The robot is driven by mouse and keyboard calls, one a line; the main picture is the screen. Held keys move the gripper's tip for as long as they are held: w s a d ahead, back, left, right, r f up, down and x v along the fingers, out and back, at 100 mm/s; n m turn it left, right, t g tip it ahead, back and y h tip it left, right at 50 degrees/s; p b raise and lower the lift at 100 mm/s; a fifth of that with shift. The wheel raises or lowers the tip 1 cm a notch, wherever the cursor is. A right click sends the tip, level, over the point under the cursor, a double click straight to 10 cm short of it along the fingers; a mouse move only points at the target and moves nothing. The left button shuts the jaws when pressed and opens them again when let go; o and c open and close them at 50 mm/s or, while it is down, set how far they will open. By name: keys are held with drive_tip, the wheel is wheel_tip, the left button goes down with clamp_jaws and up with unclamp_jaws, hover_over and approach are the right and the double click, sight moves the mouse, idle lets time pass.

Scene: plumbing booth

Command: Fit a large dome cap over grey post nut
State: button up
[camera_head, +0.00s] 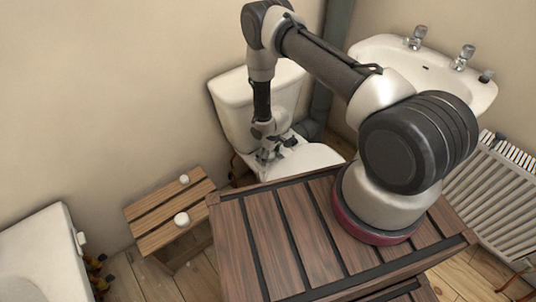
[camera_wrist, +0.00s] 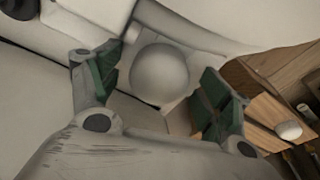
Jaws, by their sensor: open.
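My gripper (camera_head: 268,152) is over the back of the toilet bowl (camera_head: 308,158), in front of the cistern. In the wrist view my gripper (camera_wrist: 158,88) is open, with green-padded fingers apart on either side of a smooth pale dome cap (camera_wrist: 160,72). Gaps show between the cap and both pads. I cannot tell what the cap rests on; no grey post nut shows, and the area under the cap is hidden. Two more white caps, a larger one (camera_head: 182,219) and a smaller one (camera_head: 184,179), sit on a small wooden stool; one (camera_wrist: 288,130) shows in the wrist view.
The slatted wooden stool (camera_head: 160,216) stands left of the toilet. The cistern (camera_head: 232,100) is close behind my gripper. A washbasin (camera_head: 385,50) with taps and a radiator (camera_head: 500,190) are at the right. A white bath (camera_head: 35,250) is at the lower left.

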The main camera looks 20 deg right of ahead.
wheel_tip(320, 180, up, 12)
drive_tip(key=s+d, duration=0.1)
drive_tip(key=shift+s, duration=0.25)
drive_tip(key=shift+f, duration=0.1)
idle(0.4)
drive_tip(key=s+d+m+g+h, duration=0.1)
drive_tip(key=s+d+g+h, duration=0.15)
drive_tip(key=s+d, duration=0.4)
drive_tip(key=s+d+r+m+t, duration=0.1)
drive_tip(key=s+r, duration=0.6)
drive_tip(key=r, duration=1.1)
drive_tip(key=s+d+r+m+t+y, duration=0.1)
drive_tip(key=s+r, duration=0.7)
drive_tip(key=r, duration=1)
drive_tip(key=s+d+r+m+t, duration=0.3)
drive_tip(key=s+r, duration=0.5)
drive_tip(key=r, duration=1.1)
drive_tip(key=shift+d+m, duration=0.8)
drive_tip(key=shift+d, duration=0.4)
